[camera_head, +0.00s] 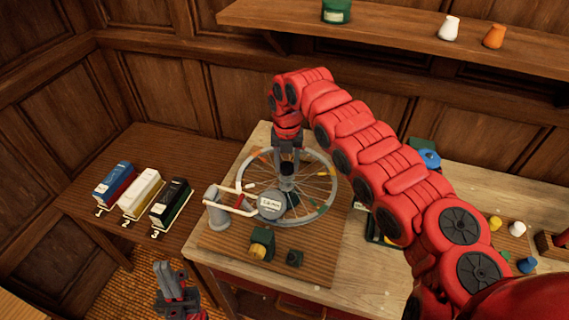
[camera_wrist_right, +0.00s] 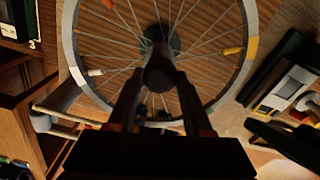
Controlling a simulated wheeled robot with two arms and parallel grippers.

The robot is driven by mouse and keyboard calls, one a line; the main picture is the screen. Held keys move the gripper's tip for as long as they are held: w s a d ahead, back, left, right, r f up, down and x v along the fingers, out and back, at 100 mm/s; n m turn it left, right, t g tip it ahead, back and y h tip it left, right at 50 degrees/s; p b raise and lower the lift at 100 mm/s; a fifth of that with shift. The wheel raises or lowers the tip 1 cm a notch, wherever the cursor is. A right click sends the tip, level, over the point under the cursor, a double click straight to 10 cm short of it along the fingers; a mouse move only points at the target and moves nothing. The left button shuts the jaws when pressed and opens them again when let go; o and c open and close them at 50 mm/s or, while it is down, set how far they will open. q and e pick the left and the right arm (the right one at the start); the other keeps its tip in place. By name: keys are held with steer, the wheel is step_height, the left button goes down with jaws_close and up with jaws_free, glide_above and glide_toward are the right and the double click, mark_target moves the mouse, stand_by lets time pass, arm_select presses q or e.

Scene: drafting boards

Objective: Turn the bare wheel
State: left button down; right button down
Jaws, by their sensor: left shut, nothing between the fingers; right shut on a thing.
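The bare spoked wheel (camera_head: 335,181) lies flat on a wooden board on the workbench, with small coloured tags on its spokes. In the right wrist view the wheel (camera_wrist_right: 72,40) shows its grey rim, spokes and white, orange and yellow tags. My right gripper (camera_head: 287,163) points down over the wheel's middle. It is shut on the dark round knob (camera_wrist_right: 158,72) at the hub. My left gripper (camera_head: 168,270) is shut and empty, low in front of the bench and apart from the wheel. The right fingers hide part of the hub.
A round gauge (camera_head: 270,206) with pale arms and a grey post (camera_head: 216,208) stands at the wheel's front left. Yellow and green blocks (camera_head: 262,243) sit in front. Three numbered boxes (camera_head: 143,192) stand on the left table. Coloured pots lie to the right. A shelf (camera_head: 370,28) runs above.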

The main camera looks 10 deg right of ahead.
steer(key=shift+r, duration=0.1)
steer(key=shift+c, duration=1.5)
jaws_free()
steer(key=shift+r, duration=0.15)
step_height(320, 180, up, 17)
steer(key=p, duration=0.1)
steer(key=shift+p, duration=0.3)
